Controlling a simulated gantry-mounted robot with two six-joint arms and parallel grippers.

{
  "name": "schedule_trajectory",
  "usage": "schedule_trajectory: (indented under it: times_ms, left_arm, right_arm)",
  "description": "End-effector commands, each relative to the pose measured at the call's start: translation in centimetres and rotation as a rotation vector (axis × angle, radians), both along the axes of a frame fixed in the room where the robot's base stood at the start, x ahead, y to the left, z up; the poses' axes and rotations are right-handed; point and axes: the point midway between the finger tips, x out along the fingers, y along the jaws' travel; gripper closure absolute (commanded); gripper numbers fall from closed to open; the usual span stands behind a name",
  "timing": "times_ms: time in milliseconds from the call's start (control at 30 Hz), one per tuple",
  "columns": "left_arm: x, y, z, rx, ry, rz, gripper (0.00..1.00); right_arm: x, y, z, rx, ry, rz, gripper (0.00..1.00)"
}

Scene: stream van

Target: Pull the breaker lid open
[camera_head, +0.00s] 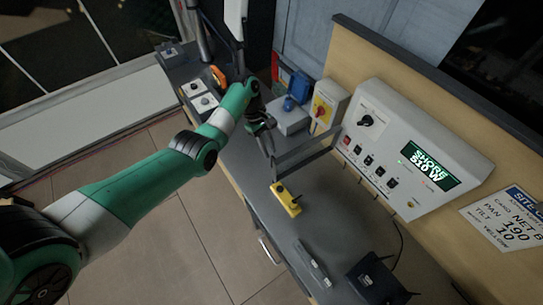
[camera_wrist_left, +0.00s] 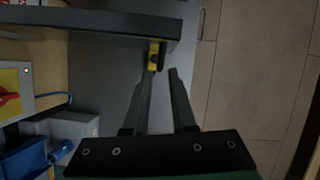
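The breaker lid (camera_head: 303,152) is a dark-framed, see-through flap. It stands out from the white control panel (camera_head: 420,135), swung away from the row of breaker switches (camera_head: 368,162). My left gripper (camera_head: 270,150) is by the lid's outer end, on its left side; touching or apart cannot be told. In the left wrist view the two fingers (camera_wrist_left: 160,75) are apart with nothing seen between them, and a dark bar (camera_wrist_left: 110,28), seemingly the lid, crosses beyond the tips. My right gripper is not in view.
A yellow handset (camera_head: 286,199) lies on the grey counter below the lid. A red-knobbed yellow switch box (camera_head: 325,107) and a grey box with a blue plug (camera_head: 289,116) stand behind the gripper. A black box (camera_head: 375,278) is at the front.

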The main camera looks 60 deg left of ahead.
Motion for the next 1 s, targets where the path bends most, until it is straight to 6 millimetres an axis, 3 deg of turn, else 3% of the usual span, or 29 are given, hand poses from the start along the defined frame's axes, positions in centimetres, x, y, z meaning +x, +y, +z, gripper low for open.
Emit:
schedule_trajectory:
  times_ms: [100,333,1000]
  left_arm:
    - [-0.2,1.2,2.8,0.003,-0.003,0.002,0.75]
    - [-0.6,2.3,5.8,0.0,0.0,0.001,0.75]
    - [-0.4,2.0,6.3,-0.001,0.001,-0.009,0.75]
  right_arm:
    - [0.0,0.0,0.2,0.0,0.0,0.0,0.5]
    - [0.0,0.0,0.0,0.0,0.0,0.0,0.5]
    - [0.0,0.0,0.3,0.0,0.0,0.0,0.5]
